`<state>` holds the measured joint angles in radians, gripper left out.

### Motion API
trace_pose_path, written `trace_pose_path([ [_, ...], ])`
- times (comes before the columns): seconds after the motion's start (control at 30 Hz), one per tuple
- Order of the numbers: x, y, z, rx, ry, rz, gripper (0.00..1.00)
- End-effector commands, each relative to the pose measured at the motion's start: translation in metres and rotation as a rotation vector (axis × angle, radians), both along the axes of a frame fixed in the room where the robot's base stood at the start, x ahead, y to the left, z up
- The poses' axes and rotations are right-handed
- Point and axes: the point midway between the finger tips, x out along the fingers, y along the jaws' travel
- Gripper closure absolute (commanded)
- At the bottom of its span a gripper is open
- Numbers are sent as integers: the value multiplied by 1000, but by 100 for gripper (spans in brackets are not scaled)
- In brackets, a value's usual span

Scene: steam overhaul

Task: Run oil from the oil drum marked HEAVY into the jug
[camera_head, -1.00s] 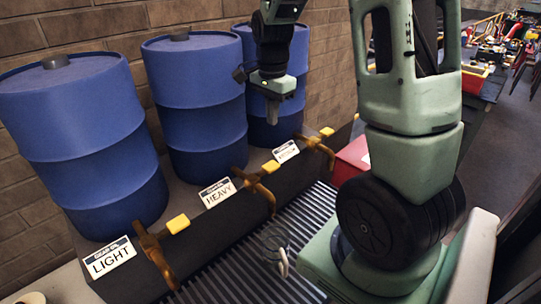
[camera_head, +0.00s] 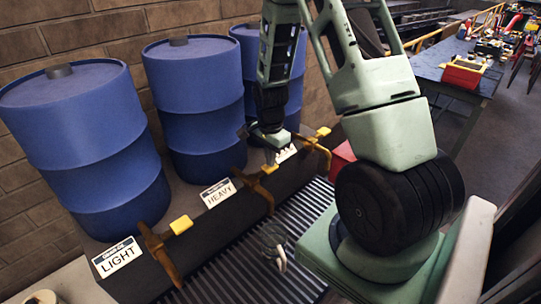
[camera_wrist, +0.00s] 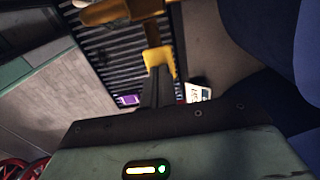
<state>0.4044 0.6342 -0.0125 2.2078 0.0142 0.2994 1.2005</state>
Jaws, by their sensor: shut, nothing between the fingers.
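Three blue drums stand in a row in the head view. The middle drum (camera_head: 200,90) is behind the HEAVY placard (camera_head: 217,194). Its brass tap (camera_head: 257,187) has a yellow handle (camera_head: 269,169). A clear jug (camera_head: 270,237) with a pale handle (camera_head: 282,259) stands on the ribbed grate below this tap; its contents cannot be made out. My gripper (camera_head: 271,158) is shut and empty, pointing down close to the yellow handle. In the wrist view the shut fingers (camera_wrist: 157,76) reach up to a yellow handle (camera_wrist: 158,62); whether they touch it is unclear.
The left drum (camera_head: 75,130) has a LIGHT placard (camera_head: 118,258) and a tap with a yellow handle (camera_head: 181,225). A third tap (camera_head: 318,146) is just right of my gripper, its placard partly hidden. A red box (camera_head: 341,160) stands behind my arm.

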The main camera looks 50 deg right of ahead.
Motion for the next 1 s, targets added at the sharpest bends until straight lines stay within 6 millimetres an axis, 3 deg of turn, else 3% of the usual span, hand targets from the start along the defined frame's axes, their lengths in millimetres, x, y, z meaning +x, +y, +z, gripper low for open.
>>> trace_pose_path([
  [0.47, 0, -2, -3, 19, 0, -2, 100],
  [1.0, -1, -11, -24, 325, -18, -5, 100],
])
